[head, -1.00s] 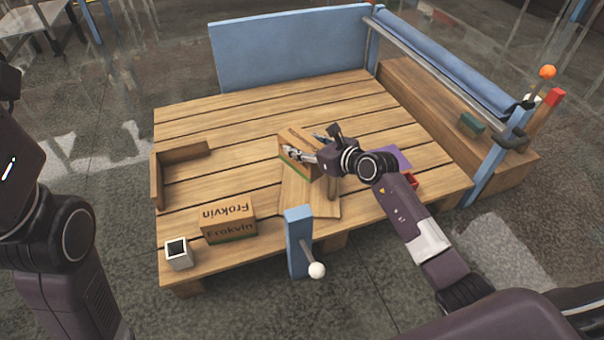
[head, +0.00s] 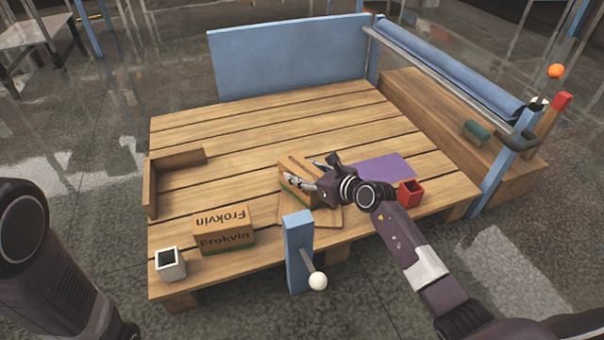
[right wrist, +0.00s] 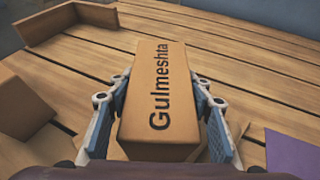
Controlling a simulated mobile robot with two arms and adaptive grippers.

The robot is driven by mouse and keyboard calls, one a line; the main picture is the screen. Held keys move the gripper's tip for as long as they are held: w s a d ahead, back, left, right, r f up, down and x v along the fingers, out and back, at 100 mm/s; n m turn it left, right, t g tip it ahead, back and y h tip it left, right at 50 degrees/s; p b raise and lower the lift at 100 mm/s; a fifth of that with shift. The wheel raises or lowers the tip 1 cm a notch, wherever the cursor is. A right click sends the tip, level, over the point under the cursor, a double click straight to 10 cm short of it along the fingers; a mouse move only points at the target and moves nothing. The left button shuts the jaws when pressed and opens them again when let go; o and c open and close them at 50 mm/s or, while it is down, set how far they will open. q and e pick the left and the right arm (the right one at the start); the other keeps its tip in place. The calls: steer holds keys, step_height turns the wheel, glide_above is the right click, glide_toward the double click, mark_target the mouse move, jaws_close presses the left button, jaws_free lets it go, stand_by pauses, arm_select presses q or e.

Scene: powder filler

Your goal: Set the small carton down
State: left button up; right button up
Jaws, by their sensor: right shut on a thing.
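The small carton (head: 294,172) is brown cardboard with a green strip low on its side. It reads "Gulmeshta" in the right wrist view (right wrist: 160,115). My right gripper (head: 309,174) is shut on it, with one finger along each long side. The carton is over the left part of a flat wooden board (head: 326,217) near the pallet's front edge. I cannot tell whether its underside touches the board. A larger "Frokvin" carton (head: 224,229) stands to the left, apart from it. My left arm shows at the left edge, but its gripper is out of view.
The slatted wooden deck (head: 250,130) is clear towards the back. A wooden corner guide (head: 151,188) stands at its left. A blue post (head: 298,250) with a white-knobbed lever is in front. A white cup (head: 170,264), purple mat (head: 384,168) and red box (head: 410,193) are nearby.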

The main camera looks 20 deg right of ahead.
steer(key=o, duration=1.1)
steer(key=shift+f, duration=0.15)
steer(key=o, duration=0.5)
steer(key=shift+c, duration=0.2)
